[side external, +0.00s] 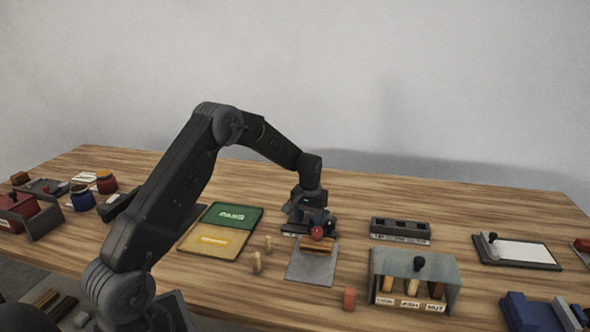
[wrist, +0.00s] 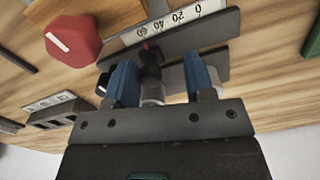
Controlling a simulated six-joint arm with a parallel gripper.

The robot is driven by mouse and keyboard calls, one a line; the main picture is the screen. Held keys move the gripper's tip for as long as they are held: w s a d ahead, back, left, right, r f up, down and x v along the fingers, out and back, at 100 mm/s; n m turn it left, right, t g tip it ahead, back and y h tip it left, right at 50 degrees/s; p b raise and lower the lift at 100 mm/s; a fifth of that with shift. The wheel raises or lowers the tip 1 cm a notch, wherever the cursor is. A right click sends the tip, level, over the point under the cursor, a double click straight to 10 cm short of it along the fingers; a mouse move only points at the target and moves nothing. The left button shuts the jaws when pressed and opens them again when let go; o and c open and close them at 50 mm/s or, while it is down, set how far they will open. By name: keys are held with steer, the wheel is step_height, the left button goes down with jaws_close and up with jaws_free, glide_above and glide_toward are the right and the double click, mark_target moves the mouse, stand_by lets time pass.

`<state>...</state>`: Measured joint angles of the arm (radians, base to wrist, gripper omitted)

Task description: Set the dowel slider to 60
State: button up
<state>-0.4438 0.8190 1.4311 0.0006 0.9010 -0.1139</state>
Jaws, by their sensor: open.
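The dowel slider is a dark rail (wrist: 222,58) with a white scale (wrist: 207,9) that shows upside down in the wrist view, numbered 0, 20, 40 and 60. Its dark carriage (wrist: 151,64) has a small red pointer that looks close to the 60 mark. A pale, round post on the carriage shows low between my fingers. My gripper (wrist: 160,68) is open, with one blue finger on each side of the carriage; the left one is nearer. Contact cannot be told. In the side view my gripper (side external: 312,220) is down at the slider and hides most of it.
A red knob (wrist: 72,42) with a white line is close beside the slider; it also shows in the side view (side external: 317,233). A dark slotted block (side external: 401,230) stands to the right, and a green and yellow board (side external: 232,216) lies to the left. Small pegs (side external: 257,262) stand in front.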

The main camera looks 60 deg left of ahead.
step_height(320, 180, up, 15)
steer(key=s+d+r+m+t, duration=0.2)
steer(key=s+d+r, duration=0.7)
steer(key=s+d, duration=0.3)
steer(key=shift+s+d+r+m+y, duration=0.2)
steer(key=shift+d+m+y, duration=0.15)
steer(key=shift+m+y, duration=0.05)
